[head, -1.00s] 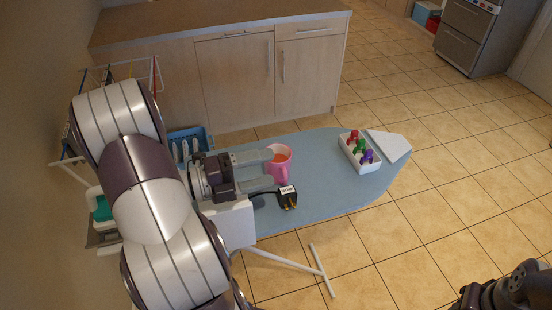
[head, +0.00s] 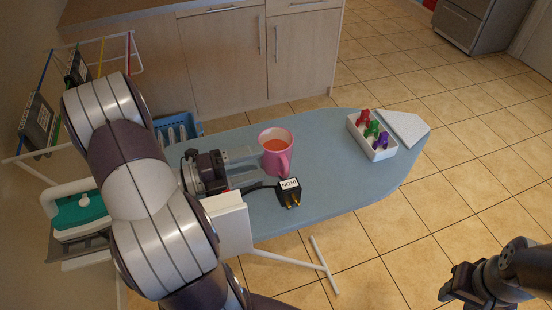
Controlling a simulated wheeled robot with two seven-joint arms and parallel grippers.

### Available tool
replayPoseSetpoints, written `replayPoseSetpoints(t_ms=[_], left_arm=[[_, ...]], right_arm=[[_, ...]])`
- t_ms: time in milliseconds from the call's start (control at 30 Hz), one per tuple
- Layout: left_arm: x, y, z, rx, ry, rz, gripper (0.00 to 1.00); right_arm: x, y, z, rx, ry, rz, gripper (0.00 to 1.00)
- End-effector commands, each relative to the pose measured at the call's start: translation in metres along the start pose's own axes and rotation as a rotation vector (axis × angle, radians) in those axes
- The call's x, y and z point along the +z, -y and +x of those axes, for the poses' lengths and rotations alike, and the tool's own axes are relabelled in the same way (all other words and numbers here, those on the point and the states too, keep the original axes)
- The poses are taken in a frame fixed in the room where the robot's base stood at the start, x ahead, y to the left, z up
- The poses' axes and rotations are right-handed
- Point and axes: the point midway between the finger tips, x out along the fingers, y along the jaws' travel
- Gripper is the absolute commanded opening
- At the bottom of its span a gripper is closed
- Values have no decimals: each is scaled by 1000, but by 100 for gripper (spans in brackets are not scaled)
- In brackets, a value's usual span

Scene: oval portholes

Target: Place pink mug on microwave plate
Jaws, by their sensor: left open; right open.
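The pink mug (head: 268,160) stands upright on the blue ironing board (head: 325,185). Its inside looks orange, and its handle faces the lower right. My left gripper (head: 260,162) is open, with its two fingers pointing right and their tips at the mug's left side. I cannot tell whether they touch it. My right gripper (head: 450,290) is open and empty over the floor at the lower right, far from the mug. No microwave plate is visible.
A black plug labelled IRON (head: 289,190) lies close below the mug. A white box of coloured pegs (head: 377,150) and a white wedge (head: 405,125) are at the board's right. A green-and-white iron (head: 75,210) stands left. Tiled floor (head: 440,160) is open on the right.

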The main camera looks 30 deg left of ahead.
Motion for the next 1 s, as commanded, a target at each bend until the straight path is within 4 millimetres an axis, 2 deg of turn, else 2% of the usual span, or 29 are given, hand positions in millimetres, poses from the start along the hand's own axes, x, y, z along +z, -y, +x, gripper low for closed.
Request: replayPoseSetpoints(t_ms=[33, 100, 200, 367, 633, 733, 900, 933, 1000], left_arm=[[0, -16, 0, -2, 0, -7, 72], [0, -34, 0, -2, 0, -6, 72], [0, -54, 0, -1, 0, -4, 72], [0, -50, 19, -1, -4, 1, 72], [-1, -49, 68, -1, -5, 0, 72], [-1, -50, 75, -1, -1, 0, 72], [0, -50, 75, -1, 0, 0, 72], [0, -50, 75, -1, 0, 0, 69], [0, -50, 75, -1, 0, 0, 46]], right_arm=[[0, 0, 4, 0, 0, 0, 43], [1, 0, 6, 0, 0, 0, 43], [1, 0, 9, 0, 0, 0, 43], [0, 0, 4, 0, 0, 0, 43], [0, 0, -3, 0, 0, 0, 43], [0, 0, -3, 0, 0, 0, 43], [0, 0, -3, 0, 0, 0, 43], [0, 0, -3, 0, 0, 0, 43], [0, 0, -2, 0, 0, 0, 43]])
